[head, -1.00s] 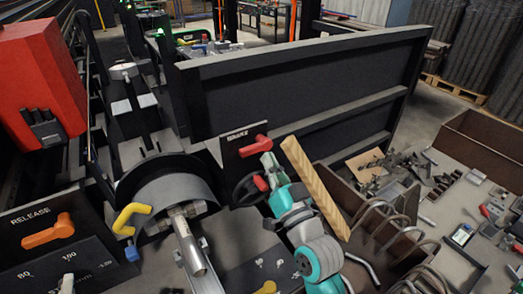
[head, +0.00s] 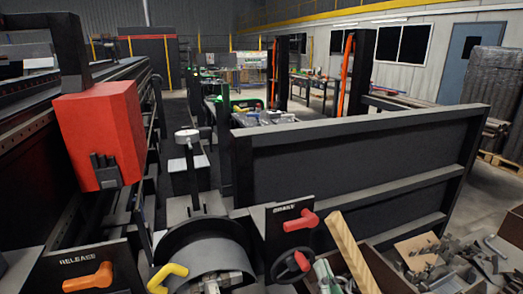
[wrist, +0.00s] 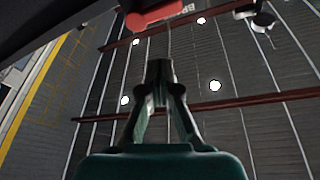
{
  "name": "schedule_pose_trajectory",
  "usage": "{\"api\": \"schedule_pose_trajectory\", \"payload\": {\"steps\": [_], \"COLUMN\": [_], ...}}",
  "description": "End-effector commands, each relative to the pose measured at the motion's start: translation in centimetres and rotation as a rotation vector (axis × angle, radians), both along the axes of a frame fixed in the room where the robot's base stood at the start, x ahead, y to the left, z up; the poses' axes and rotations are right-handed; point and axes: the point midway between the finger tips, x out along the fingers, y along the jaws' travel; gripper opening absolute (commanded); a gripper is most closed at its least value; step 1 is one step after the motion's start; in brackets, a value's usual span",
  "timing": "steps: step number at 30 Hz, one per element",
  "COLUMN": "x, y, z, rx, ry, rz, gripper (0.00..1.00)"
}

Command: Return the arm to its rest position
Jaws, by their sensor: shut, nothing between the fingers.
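My gripper (wrist: 160,78) shows in the wrist view with its dark fingers together and nothing between them. Behind it are ceiling panels and lamps. A red shape (wrist: 155,14) at the top edge, beside a partly cut-off label, looks like the brake lever. In the head view, the red brake lever (head: 301,221) sits on its dark panel at lower centre. A small pale green and white part of my arm (head: 325,274) shows at the bottom edge, just right of the handwheel; the rest of my arm is out of frame.
A black handwheel (head: 291,265) with a red knob is below the brake lever. The orange release lever (head: 88,278) is at lower left, a yellow handle (head: 166,277) beside the drum. A wooden bar (head: 352,250) slants up at right, before a large dark panel (head: 350,172).

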Motion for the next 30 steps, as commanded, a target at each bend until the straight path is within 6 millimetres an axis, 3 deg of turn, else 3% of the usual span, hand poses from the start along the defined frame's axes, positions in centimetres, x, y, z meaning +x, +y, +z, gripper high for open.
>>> {"api": "schedule_pose_trajectory", "payload": {"steps": [1,6,15,22,30], "x": [-1.3,-5.8,-14.9,-22.2,-30.9], "y": [-0.3,-1.2,-2.4,-3.1,-3.5], "z": [-1.8,-6.8,-13.3,-16.4,-18.0], "rx": [-0.008,-0.047,-0.134,-0.21,-0.307], "ry": [0.026,0.098,0.218,0.305,0.403], "rz": [-0.013,-0.062,-0.128,-0.157,-0.169], "gripper": [0.0,0.0,0.0,0.0,0.0]}}
